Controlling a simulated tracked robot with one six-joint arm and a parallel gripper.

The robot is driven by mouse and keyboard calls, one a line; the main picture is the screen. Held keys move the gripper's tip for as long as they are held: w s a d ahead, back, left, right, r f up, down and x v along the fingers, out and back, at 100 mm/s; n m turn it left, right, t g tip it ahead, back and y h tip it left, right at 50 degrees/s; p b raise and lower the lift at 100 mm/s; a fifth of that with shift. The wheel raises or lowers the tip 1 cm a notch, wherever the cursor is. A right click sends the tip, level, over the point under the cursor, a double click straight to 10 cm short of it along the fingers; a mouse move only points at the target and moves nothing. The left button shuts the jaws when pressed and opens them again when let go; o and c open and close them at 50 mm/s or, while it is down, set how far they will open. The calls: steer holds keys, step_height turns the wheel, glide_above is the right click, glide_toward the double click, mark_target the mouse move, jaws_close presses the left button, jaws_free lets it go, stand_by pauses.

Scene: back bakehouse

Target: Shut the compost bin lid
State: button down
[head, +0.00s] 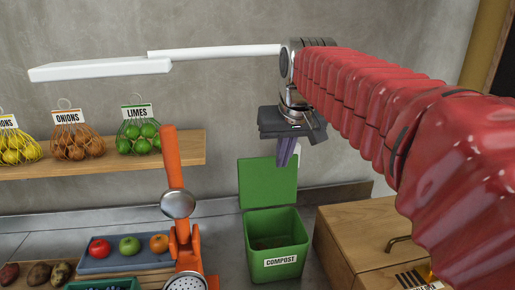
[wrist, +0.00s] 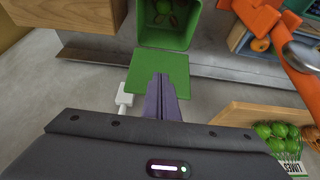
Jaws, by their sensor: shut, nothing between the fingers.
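The green compost bin (head: 277,262) stands on the grey counter with a white COMPOST label on its front. Its green lid (head: 268,183) stands open, upright at the back of the bin. The open bin (wrist: 165,40) shows scraps inside, at the top of the wrist view.
An orange citrus press (head: 180,235) stands left of the bin. A wooden box (head: 370,235) stands close on the right. A blue tray of fruit (head: 85,267) is at the left. A wooden shelf (head: 185,150) with netted fruit hangs on the wall.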

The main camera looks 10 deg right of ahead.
steer(key=w+d+r, duration=0.1)
steer(key=w+r, duration=0.1)
steer(key=w, duration=1.5)
steer(key=shift+w, duration=0.4)
steer(key=shift+d, duration=0.1)
steer(key=x, duration=1)
steer(key=shift+s+f, duration=0.15)
steer(key=shift+s, duration=2)
steer(key=shift+s, duration=0.1)
steer(key=shift+s, duration=0.25)
